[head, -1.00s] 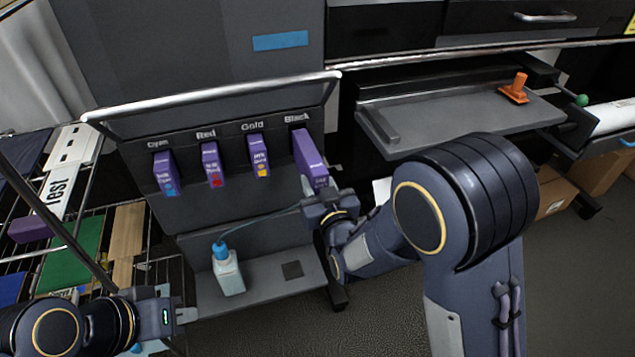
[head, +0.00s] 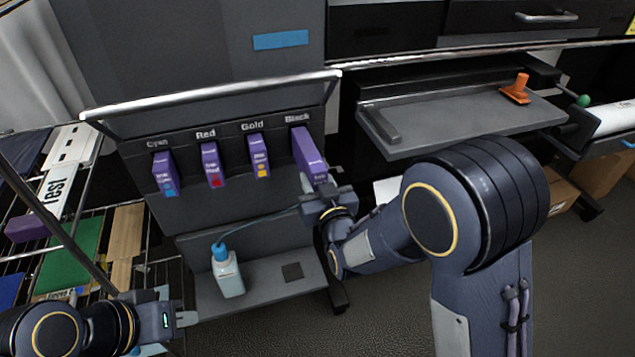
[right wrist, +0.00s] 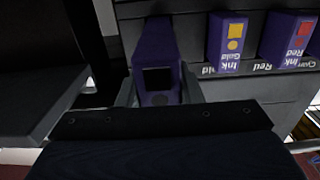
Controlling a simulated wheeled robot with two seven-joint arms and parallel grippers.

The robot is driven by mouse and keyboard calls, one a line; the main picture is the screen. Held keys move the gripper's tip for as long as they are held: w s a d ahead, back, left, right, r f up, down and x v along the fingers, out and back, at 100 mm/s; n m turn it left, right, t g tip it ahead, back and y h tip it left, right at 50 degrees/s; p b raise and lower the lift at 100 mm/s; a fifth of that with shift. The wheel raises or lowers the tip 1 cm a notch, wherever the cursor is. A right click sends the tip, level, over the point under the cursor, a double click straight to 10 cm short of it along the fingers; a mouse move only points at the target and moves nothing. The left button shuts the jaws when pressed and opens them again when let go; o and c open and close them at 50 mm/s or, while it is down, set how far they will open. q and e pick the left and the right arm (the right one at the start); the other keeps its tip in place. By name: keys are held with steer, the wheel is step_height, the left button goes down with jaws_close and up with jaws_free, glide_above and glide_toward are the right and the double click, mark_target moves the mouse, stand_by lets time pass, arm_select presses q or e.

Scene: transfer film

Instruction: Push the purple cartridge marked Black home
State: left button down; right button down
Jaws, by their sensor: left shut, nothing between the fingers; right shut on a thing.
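The purple cartridge under the label Black (head: 308,155) sits in the rightmost slot of the dark panel in the head view. It sticks out further than the cartridges under Cyan (head: 164,173), Red (head: 212,164) and Gold (head: 259,156). My right gripper (head: 318,188) is shut on the Black cartridge's outer end. In the right wrist view the cartridge (right wrist: 156,50) lies between the fingers, its end face showing a black square. Its inner end is hidden in the slot.
A bottle with a blue cap (head: 227,270) and a tube stands on the ledge (head: 262,296) below the cartridges. A wire rack (head: 150,268) with boards is at the left. A grey tray (head: 450,115) with an orange piece (head: 516,89) juts out at the right.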

steer(key=shift+b+x, duration=0.5)
steer(key=shift+x, duration=1.4)
steer(key=shift+w+r, duration=0.1)
steer(key=shift+b+x, duration=0.65)
steer(key=shift+x, duration=1.65)
steer(key=shift+x, duration=1.2)
steer(key=c, duration=0.9)
jaws_free()
